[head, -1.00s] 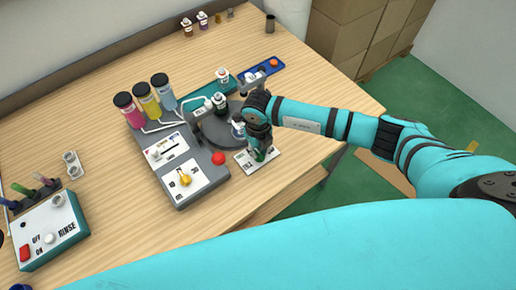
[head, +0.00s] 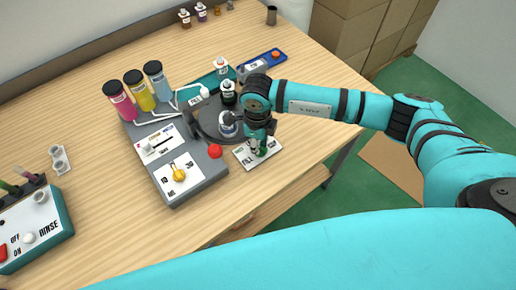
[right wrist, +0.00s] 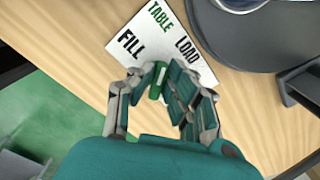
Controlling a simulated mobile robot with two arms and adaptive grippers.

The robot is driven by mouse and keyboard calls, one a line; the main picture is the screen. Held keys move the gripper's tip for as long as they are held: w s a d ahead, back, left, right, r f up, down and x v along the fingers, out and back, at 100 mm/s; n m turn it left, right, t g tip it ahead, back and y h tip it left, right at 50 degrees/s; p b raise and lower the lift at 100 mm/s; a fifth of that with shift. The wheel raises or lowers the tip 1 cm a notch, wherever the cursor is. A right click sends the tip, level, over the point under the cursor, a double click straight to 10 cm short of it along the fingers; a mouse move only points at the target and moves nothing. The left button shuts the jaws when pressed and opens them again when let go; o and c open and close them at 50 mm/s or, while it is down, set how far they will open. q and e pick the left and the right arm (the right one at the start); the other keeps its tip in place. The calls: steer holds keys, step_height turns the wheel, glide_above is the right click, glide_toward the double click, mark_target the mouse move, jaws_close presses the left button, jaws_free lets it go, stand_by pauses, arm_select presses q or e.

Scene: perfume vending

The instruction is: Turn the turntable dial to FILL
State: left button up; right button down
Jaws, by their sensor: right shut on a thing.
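The white dial plate (head: 243,156) lies at the right of the filling machine. In the right wrist view the plate (right wrist: 180,32) reads TABLE, LOAD and FILL. My right gripper (head: 259,148) is down over the plate, shut on the green dial (right wrist: 158,80). The dial is partly hidden by the fingers, and I cannot tell for sure which label it points to. The dark round turntable (head: 208,122) is just left of the gripper; its edge also shows in the right wrist view (right wrist: 235,45). My left gripper is out of view.
The grey machine (head: 190,187) has a yellow knob (head: 179,175) and a red button (head: 215,151). Bottles (head: 228,92) stand on and near the turntable. A blue tray (head: 268,60) lies behind. A RINSE box (head: 45,232) is at left. The table's front edge is close to the plate.

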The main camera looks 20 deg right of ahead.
steer(key=n+b, duration=0.3)
steer(key=b, duration=0.1)
steer(key=n+b, duration=0.3)
steer(key=b, duration=0.1)
steer(key=n+b, duration=0.3)
steer(key=b, duration=0.1)
steer(key=shift+s+a+f+b, duration=0.1)
steer(key=shift+s+f+b, duration=0.1)
steer(key=shift+s+b, duration=0.1)
steer(key=shift+r+n+b, duration=0.25)
steer(key=shift+n+b, duration=0.85)
steer(key=shift+n, duration=0.1)
steer(key=c, duration=1.3)
jaws_free()
steer(key=shift+s, duration=0.1)
steer(key=shift+c, duration=0.2)
step_height(320, 180, up, 12)
